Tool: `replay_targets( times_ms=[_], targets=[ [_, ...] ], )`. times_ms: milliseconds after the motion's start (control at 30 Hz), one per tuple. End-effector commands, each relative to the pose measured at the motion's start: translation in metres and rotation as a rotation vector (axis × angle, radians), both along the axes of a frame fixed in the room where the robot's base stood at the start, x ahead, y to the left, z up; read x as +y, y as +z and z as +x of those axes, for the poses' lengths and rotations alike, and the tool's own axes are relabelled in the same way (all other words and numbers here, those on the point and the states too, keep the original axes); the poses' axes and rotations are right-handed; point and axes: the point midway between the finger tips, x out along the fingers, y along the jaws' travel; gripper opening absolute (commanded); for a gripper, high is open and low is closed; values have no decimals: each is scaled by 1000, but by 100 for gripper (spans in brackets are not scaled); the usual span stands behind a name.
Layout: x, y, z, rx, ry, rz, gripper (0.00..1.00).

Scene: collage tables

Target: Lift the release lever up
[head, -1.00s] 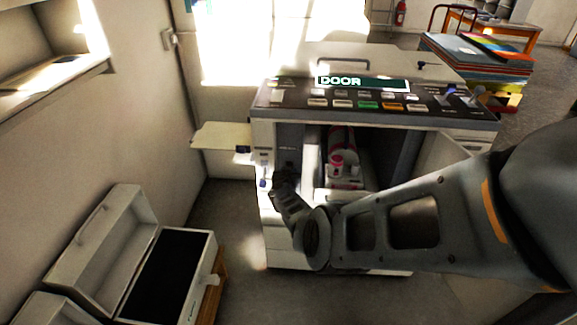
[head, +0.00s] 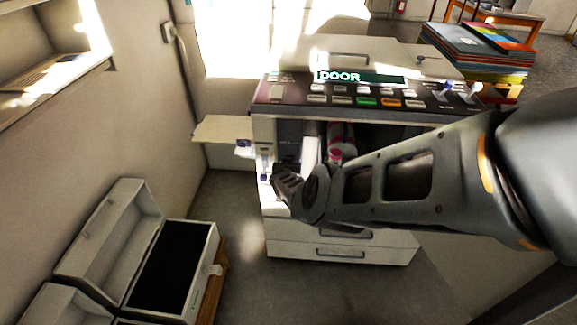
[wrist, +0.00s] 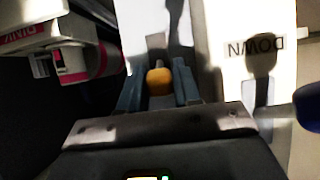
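The open machine (head: 340,225) stands ahead in the head view, with a dark bay in its front. In the wrist view, a yellow-orange knob (wrist: 159,82), seemingly the release lever's end, sits between the two blue-grey fingers of my gripper (wrist: 159,78). The fingers stand apart, with a small gap seen on each side of the knob. In the head view my gripper (head: 281,174) is at the left edge of the bay and hides the knob.
A side tray (head: 222,129) juts out left. An open white case (head: 120,225) stands on the left.

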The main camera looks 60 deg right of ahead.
Motion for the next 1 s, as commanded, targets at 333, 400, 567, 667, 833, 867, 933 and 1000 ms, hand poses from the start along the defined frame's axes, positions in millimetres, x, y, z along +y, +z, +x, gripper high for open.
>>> replay_targets(
  times_ms=[333,400,567,667,833,867,933,1000],
  targets=[
    [0,1,1,-1,1,-2,53],
    [0,1,1,0,0,-1,53],
    [3,5,-1,0,0,-1,53],
    [10,10,-3,1,2,0,53],
    [26,18,-8,0,2,-1,53],
    [28,18,-7,-3,2,0,53],
    [33,20,-8,-3,3,1,53],
    [37,23,-11,-4,1,1,53]
  ],
)
